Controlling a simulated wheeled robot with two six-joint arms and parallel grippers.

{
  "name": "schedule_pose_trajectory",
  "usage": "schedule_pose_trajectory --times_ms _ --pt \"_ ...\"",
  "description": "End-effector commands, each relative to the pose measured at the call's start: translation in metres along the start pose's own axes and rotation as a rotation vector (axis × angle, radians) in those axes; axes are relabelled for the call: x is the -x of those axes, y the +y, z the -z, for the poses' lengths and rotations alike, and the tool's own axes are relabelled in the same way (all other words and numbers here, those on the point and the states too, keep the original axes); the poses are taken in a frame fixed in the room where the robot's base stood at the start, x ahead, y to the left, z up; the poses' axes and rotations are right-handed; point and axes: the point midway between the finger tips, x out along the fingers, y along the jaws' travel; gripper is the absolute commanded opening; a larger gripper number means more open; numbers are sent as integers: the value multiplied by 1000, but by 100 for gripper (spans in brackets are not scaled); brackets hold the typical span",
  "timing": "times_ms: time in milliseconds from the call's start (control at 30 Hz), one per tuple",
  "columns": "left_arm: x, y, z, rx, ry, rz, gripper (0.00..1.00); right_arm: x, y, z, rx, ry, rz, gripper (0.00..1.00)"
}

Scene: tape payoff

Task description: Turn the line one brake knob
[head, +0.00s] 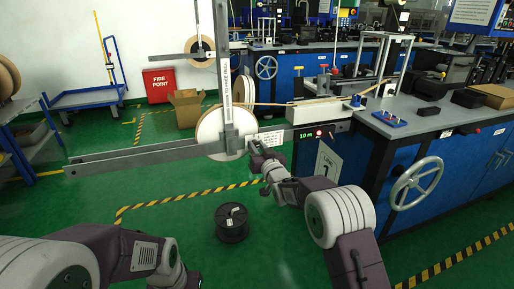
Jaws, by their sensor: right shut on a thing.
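The line one payoff stand has a pale tape reel (208,133) on a grey upright (224,75) with a long horizontal arm. My right gripper (256,147) is at the right side of this reel, by a white label plate (270,138). It is shut on a small part there, which appears to be the brake knob; the jaws hide most of it. My left arm comes in at the lower left, and its gripper is out of view.
A digital readout (305,135) is close to my right gripper. A black spool (231,222) sits on the green floor. A blue trolley (85,95) is behind left.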

Motion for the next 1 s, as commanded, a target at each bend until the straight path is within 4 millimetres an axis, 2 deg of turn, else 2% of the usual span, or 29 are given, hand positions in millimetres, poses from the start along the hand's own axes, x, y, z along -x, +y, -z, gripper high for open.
schedule_pose_trajectory --times_ms 167,700,1000 --pt "-3 0 0 0 0 0 0 0 0 -1 73 -1 0 0" --pt "-15 0 -2 0 0 0 0 0 -1 -2 507 -8 -1 0" --pt "-21 0 -2 0 0 0 0 0 -1 -1 682 -11 -1 0"
